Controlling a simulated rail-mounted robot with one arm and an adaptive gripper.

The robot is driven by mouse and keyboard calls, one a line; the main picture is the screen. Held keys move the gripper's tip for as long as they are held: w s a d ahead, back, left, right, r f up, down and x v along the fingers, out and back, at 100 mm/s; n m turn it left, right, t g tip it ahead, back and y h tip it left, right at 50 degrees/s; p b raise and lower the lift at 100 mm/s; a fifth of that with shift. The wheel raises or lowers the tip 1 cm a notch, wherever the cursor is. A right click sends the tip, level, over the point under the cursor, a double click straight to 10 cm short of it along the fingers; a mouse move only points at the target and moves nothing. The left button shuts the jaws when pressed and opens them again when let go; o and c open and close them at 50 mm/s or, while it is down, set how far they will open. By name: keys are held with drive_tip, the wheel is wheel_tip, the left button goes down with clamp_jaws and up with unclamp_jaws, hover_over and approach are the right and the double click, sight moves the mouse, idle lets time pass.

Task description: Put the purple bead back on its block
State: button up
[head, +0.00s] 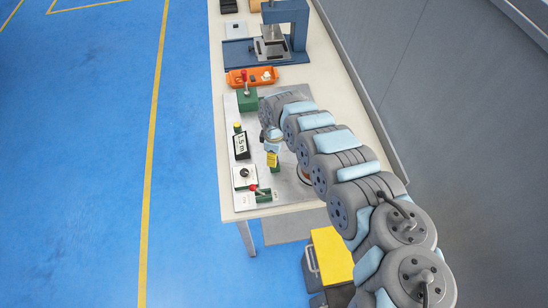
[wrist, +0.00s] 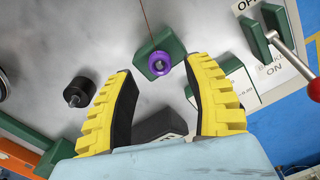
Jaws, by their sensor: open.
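The purple bead (wrist: 159,63) is a small ring with a pale grey centre in the wrist view. It shows against the face of a small green block (wrist: 172,42); I cannot tell whether it is fully seated there. My gripper (wrist: 158,72) is open, its yellow, black-padded fingers on either side of the bead in the picture, with nothing between the pads that I can see held. In the head view my gripper (head: 272,158) hangs over the machine plate, and the bead cannot be made out.
A thin reddish wire (wrist: 147,20) runs up from the block. A black knob (wrist: 80,91) stands left on the metal plate. A red-knobbed lever (wrist: 285,55) is at the right. An orange tray (head: 252,78) and a blue press (head: 285,30) stand farther back.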

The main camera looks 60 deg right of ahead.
wheel_tip(320, 180, up, 9)
idle(0.8)
idle(0.5)
